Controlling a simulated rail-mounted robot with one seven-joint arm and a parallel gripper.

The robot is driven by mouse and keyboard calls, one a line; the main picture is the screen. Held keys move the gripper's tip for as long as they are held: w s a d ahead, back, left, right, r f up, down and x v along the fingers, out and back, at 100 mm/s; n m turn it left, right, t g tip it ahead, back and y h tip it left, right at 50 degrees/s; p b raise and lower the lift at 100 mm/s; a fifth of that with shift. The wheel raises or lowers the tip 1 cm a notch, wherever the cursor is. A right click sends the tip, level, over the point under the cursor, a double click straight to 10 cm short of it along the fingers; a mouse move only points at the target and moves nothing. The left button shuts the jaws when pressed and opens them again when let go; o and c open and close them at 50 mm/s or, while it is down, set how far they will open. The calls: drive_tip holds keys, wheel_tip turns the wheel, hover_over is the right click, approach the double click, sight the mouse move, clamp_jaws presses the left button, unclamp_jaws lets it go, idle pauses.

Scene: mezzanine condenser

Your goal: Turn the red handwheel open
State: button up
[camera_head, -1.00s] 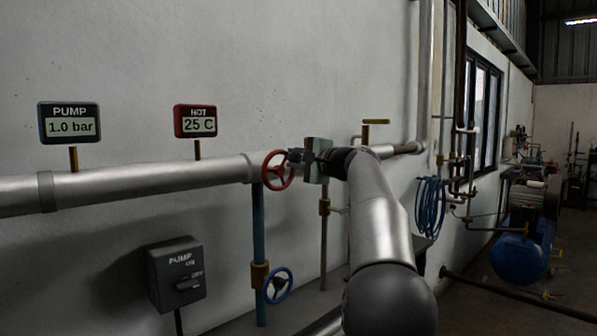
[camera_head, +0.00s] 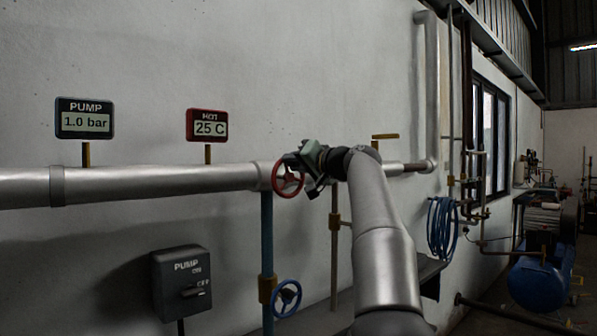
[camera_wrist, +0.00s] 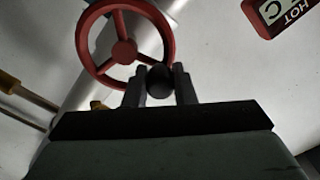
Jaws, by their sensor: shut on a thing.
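The red handwheel (camera_head: 288,180) sits on the large silver pipe, right of the HOT gauge. In the wrist view its red rim, hub and spokes (camera_wrist: 123,52) fill the upper left. A dark round knob (camera_wrist: 159,82) stands at the rim's lower right. My gripper (camera_wrist: 160,86) has one finger on each side of this knob and is shut on it. In the head view my gripper (camera_head: 300,160) is at the wheel's upper right, tilted, and its fingertips are hard to make out.
The PUMP gauge (camera_head: 85,118) reads 1.0 bar and the HOT gauge (camera_head: 207,125) reads 25 C. A blue handwheel (camera_head: 287,298) is below on a blue pipe. A pump switch box (camera_head: 181,283) is on the wall. A blue hose coil (camera_head: 442,228) hangs at the right.

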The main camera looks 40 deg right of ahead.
drive_tip(key=n+b, duration=0.1)
drive_tip(key=n, duration=0.1)
drive_tip(key=a+f+n+b, duration=0.1)
drive_tip(key=n+b, duration=0.1)
drive_tip(key=n, duration=0.1)
drive_tip(key=shift+a+f+n, duration=0.15)
drive_tip(key=shift+a+n, duration=0.15)
drive_tip(key=shift+a, duration=0.05)
idle(0.4)
drive_tip(key=o, duration=1)
drive_tip(key=shift+s, duration=0.1)
drive_tip(key=s+d+b, duration=0.1)
drive_tip(key=s+b, duration=0.5)
drive_tip(key=s, duration=1.1)
drive_tip(key=shift+s+d, duration=0.15)
drive_tip(key=shift+d, duration=0.25)
